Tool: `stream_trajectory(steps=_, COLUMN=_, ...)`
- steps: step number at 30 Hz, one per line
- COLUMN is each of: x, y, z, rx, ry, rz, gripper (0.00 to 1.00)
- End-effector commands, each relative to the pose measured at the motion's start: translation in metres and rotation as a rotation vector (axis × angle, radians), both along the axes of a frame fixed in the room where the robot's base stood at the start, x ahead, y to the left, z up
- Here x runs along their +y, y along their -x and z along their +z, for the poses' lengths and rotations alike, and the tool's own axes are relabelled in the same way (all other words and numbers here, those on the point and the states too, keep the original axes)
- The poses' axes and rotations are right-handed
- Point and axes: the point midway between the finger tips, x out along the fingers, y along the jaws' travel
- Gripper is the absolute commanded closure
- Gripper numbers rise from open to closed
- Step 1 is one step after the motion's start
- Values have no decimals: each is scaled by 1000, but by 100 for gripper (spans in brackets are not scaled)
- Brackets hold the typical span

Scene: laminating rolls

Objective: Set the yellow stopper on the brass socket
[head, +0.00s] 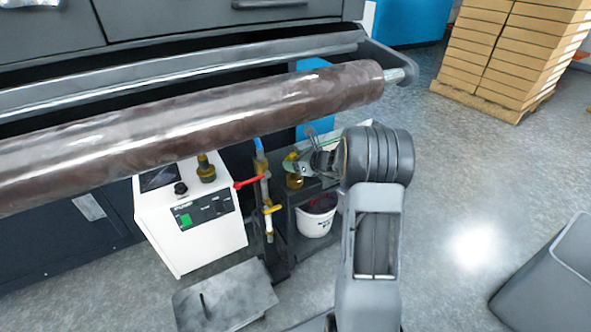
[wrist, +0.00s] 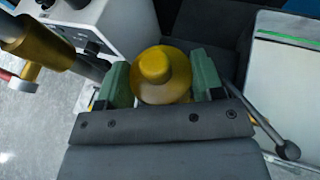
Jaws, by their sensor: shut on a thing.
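My gripper (head: 306,166) is shut on the yellow stopper (wrist: 163,72), which sits between the two green finger pads in the wrist view. The stopper has a round, wide body with a smaller knob facing the camera. In the head view the stopper (head: 294,181) shows at the gripper's left, above the dark shelf. A dull gold fitting (head: 206,168) stands on top of the white control unit, left of my gripper and apart from it. It may be the brass socket; I cannot tell for sure.
A pipe stand with a red lever (head: 250,181) and yellow valve (head: 272,209) rises between the white unit (head: 205,235) and my gripper. The large brown roll (head: 200,130) spans above. A white bucket (head: 316,216) sits on the shelf below.

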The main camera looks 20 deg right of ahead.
Motion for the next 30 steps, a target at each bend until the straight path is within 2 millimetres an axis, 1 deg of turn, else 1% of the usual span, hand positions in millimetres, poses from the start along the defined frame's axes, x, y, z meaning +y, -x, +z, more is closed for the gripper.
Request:
stream_trajectory(steps=1, x=0, y=-1, z=-12, rx=3, ry=-2, rz=0, gripper=62)
stream_trajectory(steps=3, x=0, y=0, z=-23, rx=3, ry=-2, rz=0, gripper=62)
stream_trajectory(steps=6, x=0, y=-1, z=-33, rx=2, ry=-1, rz=1, gripper=62)
stream_trajectory(steps=14, x=0, y=0, z=-32, rx=0, ry=-1, rz=0, gripper=62)
stream_trajectory(steps=18, x=0, y=0, z=-36, rx=0, ry=-1, rz=0, gripper=62)
stream_trajectory(steps=19, x=0, y=0, z=-36, rx=1, ry=0, rz=0, gripper=38)
stream_trajectory(steps=27, x=0, y=0, z=-35, rx=1, ry=0, rz=0, gripper=14)
stream_trajectory(steps=30, x=0, y=0, z=-34, rx=1, ry=0, rz=0, gripper=14)
